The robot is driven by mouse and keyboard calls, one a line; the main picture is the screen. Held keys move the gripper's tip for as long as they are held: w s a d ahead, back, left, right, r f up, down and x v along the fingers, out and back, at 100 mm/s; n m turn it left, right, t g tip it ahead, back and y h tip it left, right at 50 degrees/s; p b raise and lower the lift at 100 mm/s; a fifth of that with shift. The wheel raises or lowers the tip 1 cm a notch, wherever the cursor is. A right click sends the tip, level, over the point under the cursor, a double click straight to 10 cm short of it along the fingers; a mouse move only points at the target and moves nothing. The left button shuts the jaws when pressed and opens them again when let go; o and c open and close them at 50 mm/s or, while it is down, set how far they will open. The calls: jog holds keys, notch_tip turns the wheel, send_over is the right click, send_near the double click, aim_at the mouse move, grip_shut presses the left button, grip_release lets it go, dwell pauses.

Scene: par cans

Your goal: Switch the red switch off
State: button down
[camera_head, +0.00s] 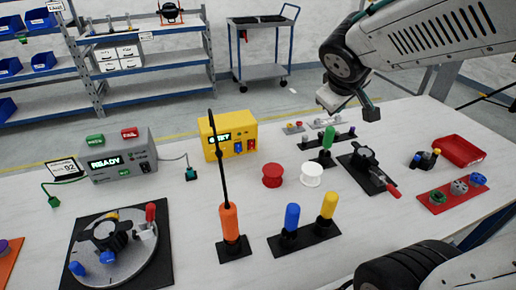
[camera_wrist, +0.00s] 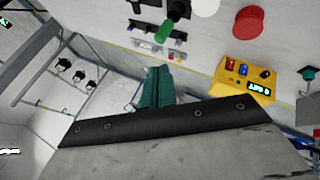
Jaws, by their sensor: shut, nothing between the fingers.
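The yellow box (camera_head: 209,131) stands on the table left of centre, with a lit display. A small red switch (camera_head: 251,145) sits on its front at the right, beside a blue switch (camera_head: 238,148). The wrist view shows the yellow box (camera_wrist: 228,83) upside down at the right, with the red switch (camera_wrist: 231,64) beside the blue one (camera_wrist: 243,69). Which way the red switch is tipped is too small to tell. My gripper (camera_head: 370,113) is shut and empty, raised above the table's back right, apart from the box and to its right.
A tall black rod with an orange handle (camera_head: 231,222) rises in front of the yellow box. Red (camera_head: 272,175) and white (camera_head: 311,174) spools stand to the box's front right. A grey box (camera_head: 122,164) is at left. A green-handled tool (camera_head: 327,142) stands near the middle.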

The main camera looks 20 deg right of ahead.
aim_at(252, 145)
jog(key=w+f+n+t, duration=0.2)
jog(key=w+f+n, duration=0.15)
jog(key=w, duration=0.65)
jog(key=w+a+f+n+g+y, duration=0.1)
jog(key=w+a+f+n+y, duration=0.1)
jog(key=a+f+n+y, duration=0.2)
jog(key=w+a+f+n+g+y, duration=0.1)
jog(key=a+f+n+y, duration=0.3)
jog(key=f, duration=0.7)
jog(key=shift+w+a+n+y, duration=0.35)
jog(key=shift+w+n+y, duration=0.3)
jog(key=shift+n, duration=0.6)
jog(key=shift+f, duration=0.1)
jog(key=x, duration=0.9)
jog(key=shift+s+f, duration=0.1)
jog(key=shift+f, duration=0.05)
jog(key=w, duration=0.1)
jog(key=w+f, duration=0.1)
jog(key=w, duration=0.1)
jog(key=shift+w+a, duration=0.15)
jog(key=shift+w, duration=0.5)
